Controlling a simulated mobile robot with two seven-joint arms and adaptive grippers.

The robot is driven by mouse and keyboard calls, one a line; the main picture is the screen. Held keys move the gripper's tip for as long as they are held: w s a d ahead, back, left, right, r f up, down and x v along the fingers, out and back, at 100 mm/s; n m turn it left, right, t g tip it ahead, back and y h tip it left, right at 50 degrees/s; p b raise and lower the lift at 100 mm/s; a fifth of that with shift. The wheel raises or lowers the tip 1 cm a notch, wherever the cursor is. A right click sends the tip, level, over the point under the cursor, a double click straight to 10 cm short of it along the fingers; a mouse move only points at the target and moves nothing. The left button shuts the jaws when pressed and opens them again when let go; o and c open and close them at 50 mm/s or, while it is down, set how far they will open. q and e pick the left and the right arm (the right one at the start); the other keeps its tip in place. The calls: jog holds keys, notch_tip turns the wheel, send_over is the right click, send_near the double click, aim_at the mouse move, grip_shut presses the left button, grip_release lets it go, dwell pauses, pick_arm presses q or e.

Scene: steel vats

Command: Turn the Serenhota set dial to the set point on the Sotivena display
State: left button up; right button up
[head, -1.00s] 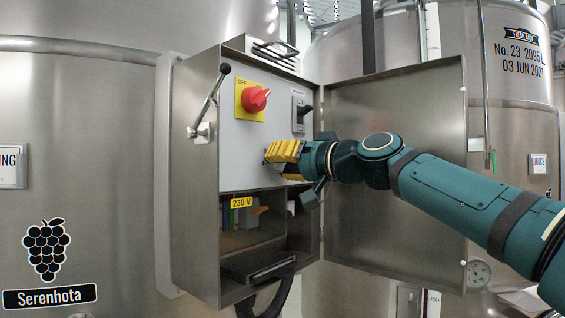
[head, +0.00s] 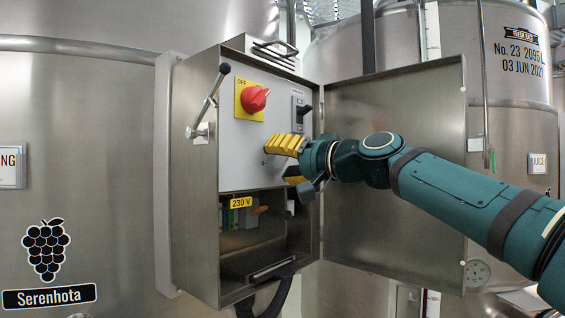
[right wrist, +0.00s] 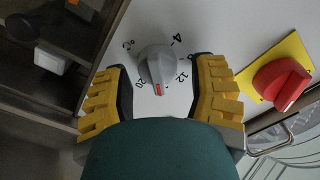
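The grey set dial (right wrist: 157,66) shows in the right wrist view on a pale panel. Its red pointer mark faces the bottom of that picture, between the printed 12 and 20. A Serenhota label (head: 50,297) is on the vat left of the cabinet. My right gripper (head: 279,161) is at the panel below the red switch. In the right wrist view its yellow fingers stand on either side of the dial, with gaps to it, so it is open. No Sotivena display is seen. My left gripper is out of view.
The open steel cabinet (head: 195,190) has its door (head: 395,110) swung out to the right, behind my right arm. A red rotary switch (head: 254,98) and a black breaker switch (head: 304,113) sit above my gripper. A 230 V compartment (head: 255,240) is below.

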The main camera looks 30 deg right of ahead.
jog(key=shift+f, duration=0.1)
jog(key=v, duration=1.2)
dwell(0.5)
